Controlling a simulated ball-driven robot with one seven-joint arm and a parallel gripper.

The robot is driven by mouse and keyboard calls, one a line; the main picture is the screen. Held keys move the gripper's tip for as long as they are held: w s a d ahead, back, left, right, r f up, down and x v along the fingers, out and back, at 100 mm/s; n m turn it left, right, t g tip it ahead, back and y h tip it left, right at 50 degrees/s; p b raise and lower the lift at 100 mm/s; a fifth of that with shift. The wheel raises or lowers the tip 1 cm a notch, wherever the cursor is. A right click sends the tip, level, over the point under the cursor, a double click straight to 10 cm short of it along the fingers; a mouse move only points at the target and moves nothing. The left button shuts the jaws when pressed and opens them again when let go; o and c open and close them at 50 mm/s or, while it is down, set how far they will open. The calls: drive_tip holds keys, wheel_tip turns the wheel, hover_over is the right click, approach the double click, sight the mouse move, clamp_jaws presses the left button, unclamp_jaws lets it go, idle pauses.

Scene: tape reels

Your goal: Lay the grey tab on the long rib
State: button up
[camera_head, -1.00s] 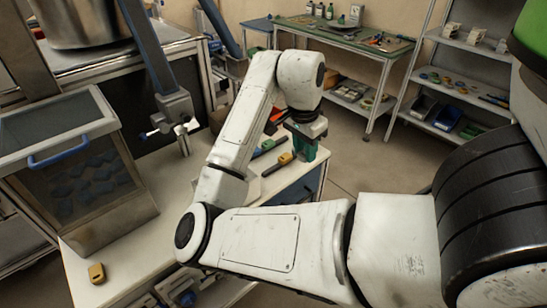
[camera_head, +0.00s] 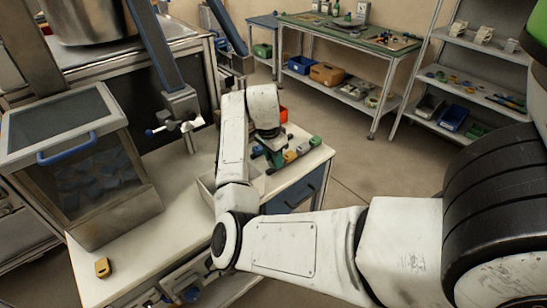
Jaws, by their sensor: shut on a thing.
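My gripper (camera_head: 270,148) is at the end of the white arm, low over the white worktop (camera_head: 145,250) near its far right end. The gripper is small in view and partly hidden by my own wrist. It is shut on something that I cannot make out. I cannot pick out the grey tab. I cannot tell which surface is the long rib.
Yellow and green tools (camera_head: 303,150) lie close to the right of my gripper. A clear-fronted box with a blue handle (camera_head: 68,149) stands left. A yellow piece (camera_head: 102,267) lies at the front left. The middle worktop is mostly clear.

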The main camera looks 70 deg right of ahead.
drive_tip(key=shift+f, duration=0.5)
drive_tip(key=shift+f, duration=0.2)
drive_tip(key=o, duration=1)
drive_tip(key=shift+r, duration=0.1)
drive_tip(key=r, duration=0.4)
drive_tip(key=a+r+b, duration=0.1)
drive_tip(key=r, duration=0.3)
drive_tip(key=w+r, duration=0.1)
drive_tip(key=r, duration=0.3)
drive_tip(key=shift+a+r, duration=0.1)
drive_tip(key=shift+a, duration=0.2)
